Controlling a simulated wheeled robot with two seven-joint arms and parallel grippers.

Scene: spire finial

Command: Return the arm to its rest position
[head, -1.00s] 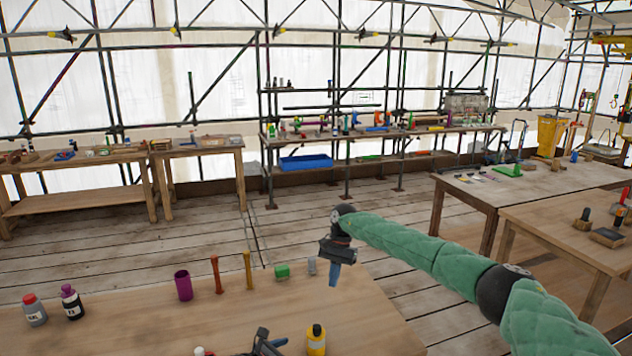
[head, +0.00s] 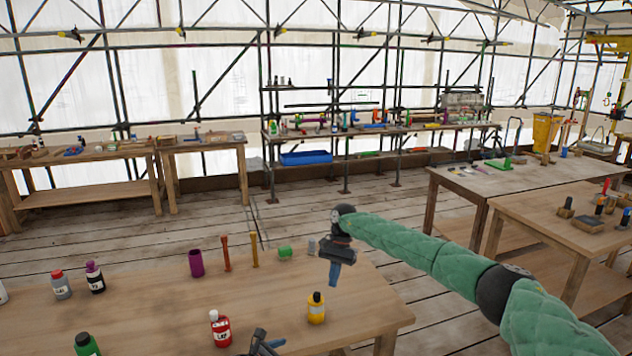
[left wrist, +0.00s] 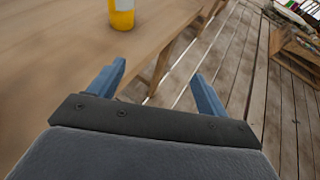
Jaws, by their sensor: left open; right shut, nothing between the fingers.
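My right arm, in green padding, reaches in from the lower right of the head view. Its right gripper (head: 335,273) is shut and empty, pointing down over the back right part of the near wooden table. My left gripper shows only in part at the bottom of the head view (head: 262,345). In the left wrist view the left gripper (left wrist: 160,88) is open, its two blue fingers apart with nothing between them. It is beside the table edge, with the plank floor below.
The near table (head: 160,318) carries a yellow bottle (head: 316,309), a red bottle (head: 220,330), a green bottle (head: 87,345), a purple cup (head: 196,263) and a green piece (head: 285,252). Other benches (head: 470,187) stand at the right and back. Plank floor (head: 420,285) lies clear between them.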

